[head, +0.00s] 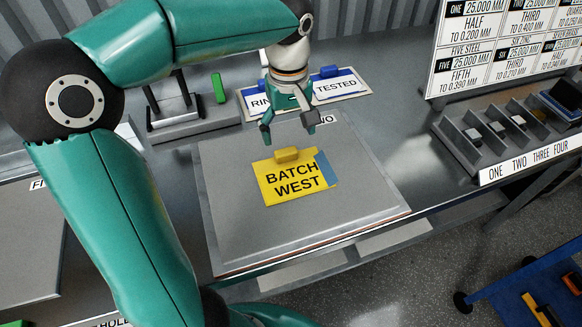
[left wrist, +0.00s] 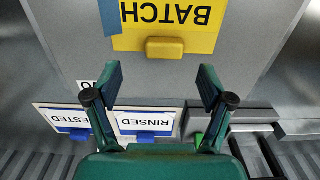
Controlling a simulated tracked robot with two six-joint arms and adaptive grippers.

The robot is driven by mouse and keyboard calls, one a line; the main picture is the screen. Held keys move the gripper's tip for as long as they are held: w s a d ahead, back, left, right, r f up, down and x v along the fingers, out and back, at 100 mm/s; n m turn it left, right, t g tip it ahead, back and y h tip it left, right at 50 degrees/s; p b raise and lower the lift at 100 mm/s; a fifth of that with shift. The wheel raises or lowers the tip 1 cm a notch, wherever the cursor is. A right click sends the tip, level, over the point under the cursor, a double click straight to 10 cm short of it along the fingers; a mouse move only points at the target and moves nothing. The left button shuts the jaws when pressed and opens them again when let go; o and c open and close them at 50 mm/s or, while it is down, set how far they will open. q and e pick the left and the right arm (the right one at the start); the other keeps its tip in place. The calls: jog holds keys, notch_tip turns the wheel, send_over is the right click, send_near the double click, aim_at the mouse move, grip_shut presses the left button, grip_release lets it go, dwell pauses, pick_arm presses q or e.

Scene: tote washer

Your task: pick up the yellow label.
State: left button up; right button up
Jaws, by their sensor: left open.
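The yellow label (head: 288,186) reads "BATCH WEST" and lies flat on a grey tote lid or panel (head: 235,235). It has a raised yellow grip block (head: 287,155) on its far edge and a blue patch (head: 325,168) at its right end. My left gripper (head: 288,130) is open and empty, above and just behind the grip block. In the left wrist view the label (left wrist: 185,25) is upside down at the top, and its grip block (left wrist: 165,48) sits ahead of the open fingertips (left wrist: 158,78), apart from them. My right gripper is not in view.
Two white cards, "RINSED" (head: 256,106) and "TESTED" (head: 340,88), with blue blocks lie behind the gripper. A green block (head: 219,88) stands left of them. A divided rack marked one to four (head: 500,130) and a text board (head: 510,45) stand right. The bench's front edge drops to the floor.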

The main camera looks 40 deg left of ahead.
aim_at(288, 152)
pick_arm(q)
jog(key=f, duration=0.5)
jog(key=shift+s+f, duration=0.1)
jog(key=shift+s, duration=0.25)
jog(key=shift+w+f, duration=0.1)
jog(key=shift+f, duration=0.5)
jog(key=c, duration=1.2)
jog(key=shift+c, duration=0.4)
jog(key=shift+r, duration=0.15)
